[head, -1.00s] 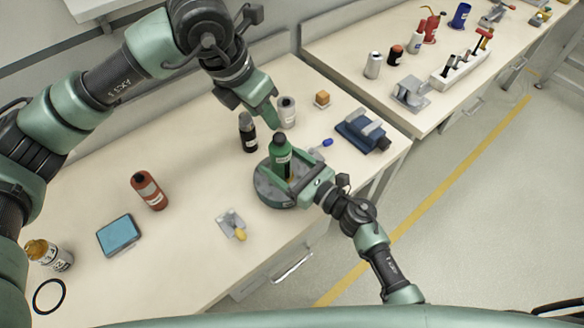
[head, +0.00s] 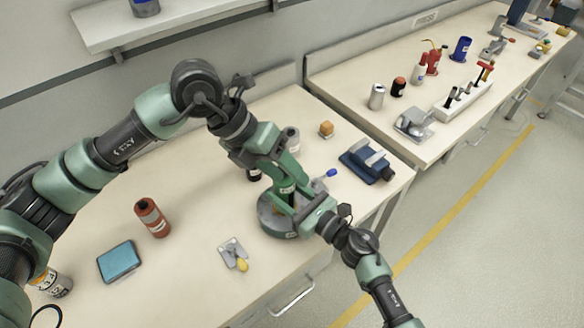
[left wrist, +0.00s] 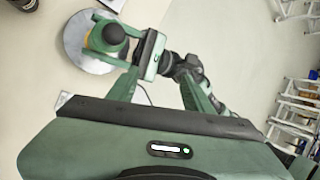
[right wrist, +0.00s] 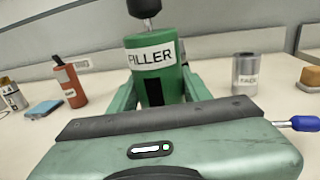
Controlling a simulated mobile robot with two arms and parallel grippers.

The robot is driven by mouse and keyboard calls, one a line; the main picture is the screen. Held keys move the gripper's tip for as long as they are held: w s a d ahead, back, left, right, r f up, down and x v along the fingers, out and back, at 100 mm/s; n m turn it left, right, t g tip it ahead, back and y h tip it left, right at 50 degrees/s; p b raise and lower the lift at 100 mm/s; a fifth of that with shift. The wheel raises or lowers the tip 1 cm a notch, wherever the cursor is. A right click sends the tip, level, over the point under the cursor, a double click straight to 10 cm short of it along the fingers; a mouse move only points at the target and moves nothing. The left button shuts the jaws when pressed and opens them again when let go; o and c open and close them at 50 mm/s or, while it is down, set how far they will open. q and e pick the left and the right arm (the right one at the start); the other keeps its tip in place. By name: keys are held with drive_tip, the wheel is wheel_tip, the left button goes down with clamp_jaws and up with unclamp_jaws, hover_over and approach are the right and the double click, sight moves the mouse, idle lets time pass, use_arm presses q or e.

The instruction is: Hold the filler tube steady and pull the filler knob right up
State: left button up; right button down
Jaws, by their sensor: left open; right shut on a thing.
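The green filler tube (right wrist: 152,85), labelled FILLER, stands upright on a round grey base (head: 268,222). The black filler knob (right wrist: 144,8) is above the tube on a thin stem; its top is cut off in the right wrist view. My right gripper (head: 295,207) is shut on the tube, a finger on each side. My left gripper (head: 286,172) is open, close above the tube in the head view, and hides its top there. In the left wrist view the tube's round top (left wrist: 113,35) is up and left of my left fingers, apart from them.
A grey can (head: 292,139) and a dark bottle (head: 254,174) stand close behind the tube. A blue vise-like device (head: 367,161) and a blue-handled item (head: 331,173) are to its right. A yellow-tipped bracket (head: 234,254) is in front.

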use_arm(q)
drive_tip(key=s+d+f+n+g+h, duration=0.2)
drive_tip(key=s+n+h, duration=0.1)
drive_tip(key=n+h, duration=0.25)
drive_tip(key=w+a+f+n+t+h, duration=0.25)
drive_tip(key=a+n+t, duration=0.25)
drive_tip(key=n, duration=0.7)
drive_tip(key=w+a+f+n+t+h, duration=0.2)
drive_tip(key=w+a+n+t, duration=0.25)
drive_tip(key=n, duration=0.75)
drive_tip(key=x, duration=1.1)
drive_tip(key=shift+t, duration=0.45)
drive_tip(key=shift+a+f, duration=0.1)
clamp_jaws()
